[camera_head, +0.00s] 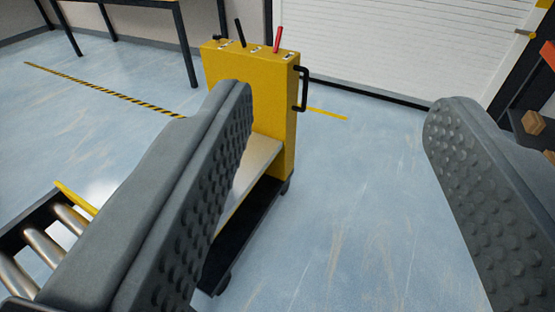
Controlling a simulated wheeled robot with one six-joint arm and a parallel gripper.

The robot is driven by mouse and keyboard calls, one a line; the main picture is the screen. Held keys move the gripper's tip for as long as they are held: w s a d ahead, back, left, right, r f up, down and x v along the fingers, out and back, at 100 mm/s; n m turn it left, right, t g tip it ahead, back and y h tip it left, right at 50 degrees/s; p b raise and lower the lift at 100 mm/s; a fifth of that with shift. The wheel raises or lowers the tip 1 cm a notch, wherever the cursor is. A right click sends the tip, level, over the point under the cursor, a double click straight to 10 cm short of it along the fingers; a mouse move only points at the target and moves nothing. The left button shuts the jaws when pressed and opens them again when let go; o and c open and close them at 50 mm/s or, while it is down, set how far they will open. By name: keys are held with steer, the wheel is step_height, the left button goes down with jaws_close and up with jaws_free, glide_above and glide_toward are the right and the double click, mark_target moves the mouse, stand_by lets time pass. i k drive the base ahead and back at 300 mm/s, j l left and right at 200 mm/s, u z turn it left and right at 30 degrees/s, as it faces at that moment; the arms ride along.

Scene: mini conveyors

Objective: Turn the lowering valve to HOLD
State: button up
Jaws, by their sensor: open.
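My gripper (340,135) is open and empty, its two grey studded fingers wide apart on the left and right of the view. Beyond it stands a yellow console (258,85) on a low wheeled cart. On its top are a black lever (240,32), a red lever (278,40) and a small dark knob (220,38), with small labels beside them. The labels are too small to read, so I cannot tell which control is the lowering valve or how it is set. The left finger hides part of the console's lower front and the cart.
The console has a black side handle (304,88). Its cart has a pale deck (256,165). A roller conveyor (45,245) is at lower left, a table (125,3) at upper left. A white shutter door (400,45) is behind. Blue floor (350,210) is clear between the fingers.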

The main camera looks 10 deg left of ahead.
mark_target(217, 37)
steer(key=i+l+u, duration=0.15)
steer(key=i+l, duration=0.15)
steer(key=i, duration=0.5)
steer(key=i+l+u, duration=0.15)
steer(key=i+l, duration=0.3)
steer(key=i, duration=0.3)
steer(key=i+l+u, duration=0.15)
steer(key=i+l, duration=0.35)
steer(key=i, duration=0.25)
steer(key=i+l+u, duration=0.15)
steer(key=i+l, duration=0.4)
steer(key=i, duration=0.2)
